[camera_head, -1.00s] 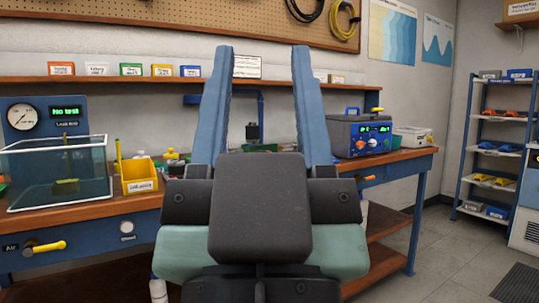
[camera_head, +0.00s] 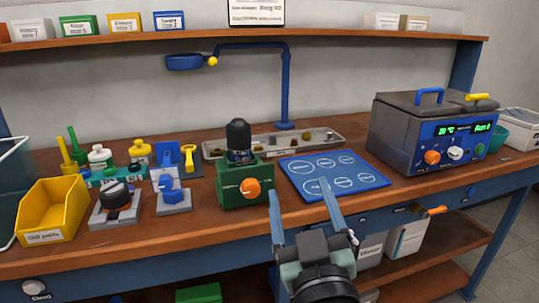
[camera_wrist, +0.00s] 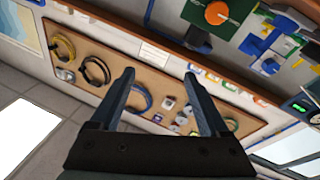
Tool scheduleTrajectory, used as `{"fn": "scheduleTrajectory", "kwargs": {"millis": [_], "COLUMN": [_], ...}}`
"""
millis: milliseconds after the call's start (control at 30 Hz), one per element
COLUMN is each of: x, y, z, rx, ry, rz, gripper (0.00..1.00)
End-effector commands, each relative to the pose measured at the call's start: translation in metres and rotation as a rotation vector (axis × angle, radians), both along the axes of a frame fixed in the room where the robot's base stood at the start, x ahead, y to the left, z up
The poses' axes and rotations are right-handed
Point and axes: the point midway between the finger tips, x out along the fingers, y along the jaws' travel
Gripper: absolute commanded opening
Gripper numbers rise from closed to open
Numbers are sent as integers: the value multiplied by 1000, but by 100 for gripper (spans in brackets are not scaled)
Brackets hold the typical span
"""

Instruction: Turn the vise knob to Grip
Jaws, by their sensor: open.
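A green vise (camera_head: 232,193) stands on the bench with a dark cylindrical part (camera_head: 238,137) upright on top. Its orange knob (camera_head: 250,188) is on the front face; the lettering beside it is too small to read. In the wrist view, an orange knob (camera_wrist: 217,13) on a green body shows at the top edge. My gripper (camera_head: 299,187) is open with nothing between its two blue fingers. In the head view it appears to the right of the knob, over the bench front; it is also in the wrist view (camera_wrist: 159,73). The fingers appear clear of the knob.
A blue mat (camera_head: 333,176) with marked circles lies right of the vise, with a metal tray (camera_head: 330,143) behind. Left are a grey-based blue fixture (camera_head: 173,200), a black-knobbed fixture (camera_head: 116,204) and a yellow bin (camera_head: 52,208). A blue-fronted bath (camera_head: 430,137) stands right.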

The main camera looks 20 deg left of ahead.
Motion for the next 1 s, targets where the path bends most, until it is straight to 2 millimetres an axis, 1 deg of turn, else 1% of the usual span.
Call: {"fn": "scheduleTrajectory", "kwargs": {"millis": [33, 100, 233, 367, 500, 567, 667, 1000], "x": [1, -2, -12, -20, -20, -15, -2, 53], "y": [6, 15, 28, 35, 40, 44, 52, 89], "z": [-3, -24, -53, -70, -77, -77, -76, -76], "rx": [-13, -26, -30, -26, -22, -23, -25, -25], "ry": [58, 111, 173, 200, 207, 205, 205, 203], "rz": [34, 85, 154, 190, 204, 207, 206, 205], "gripper": [79, 79, 79, 79, 79, 79, 79, 79]}}
